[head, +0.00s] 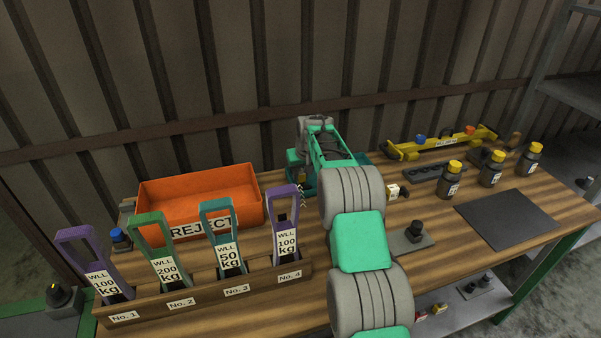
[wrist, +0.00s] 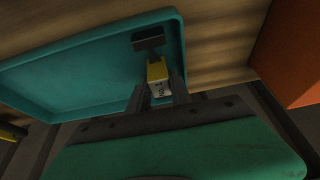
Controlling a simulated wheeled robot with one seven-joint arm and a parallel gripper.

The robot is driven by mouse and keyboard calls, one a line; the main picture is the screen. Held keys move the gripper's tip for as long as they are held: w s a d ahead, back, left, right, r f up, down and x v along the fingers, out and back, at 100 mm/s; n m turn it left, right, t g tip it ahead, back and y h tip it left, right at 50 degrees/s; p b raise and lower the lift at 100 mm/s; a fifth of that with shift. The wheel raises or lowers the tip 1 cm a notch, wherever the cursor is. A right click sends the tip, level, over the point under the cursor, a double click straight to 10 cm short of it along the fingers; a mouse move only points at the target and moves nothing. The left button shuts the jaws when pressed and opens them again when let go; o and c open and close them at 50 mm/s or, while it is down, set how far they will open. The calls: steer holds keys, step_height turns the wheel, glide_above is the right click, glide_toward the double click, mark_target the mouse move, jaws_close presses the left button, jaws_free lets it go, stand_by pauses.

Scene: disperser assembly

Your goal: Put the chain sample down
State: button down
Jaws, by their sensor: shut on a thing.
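My gripper (wrist: 158,90) is shut on a small yellow piece with a white label, seemingly the chain sample (wrist: 157,72). Chain links cannot be made out in the wrist view. The sample is over the teal tray (wrist: 75,75), near its rim. A dark block (wrist: 148,40) shows just beyond it in the tray; I cannot tell if it belongs to the sample or whether the sample touches the tray. In the head view the teal tray (head: 363,158) is mostly hidden behind my arm, and the fingertips and the sample are not clear.
An orange reject bin (head: 160,196) stands left of my arm. On the right are a dark mat (head: 506,218), several yellow-capped bottles (head: 491,170), a grey plate (head: 408,242) and a yellow tool (head: 440,143).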

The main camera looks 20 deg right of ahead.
steer(key=c, duration=1.5)
jaws_free()
steer(key=shift+f, duration=0.1)
steer(key=shift+o, duration=0.2)
steer(key=b+v, duration=0.1)
steer(key=v, duration=1.1)
steer(key=shift+b, duration=0.4)
steer(key=shift+s+r, duration=0.1)
steer(key=shift+r, duration=0.15)
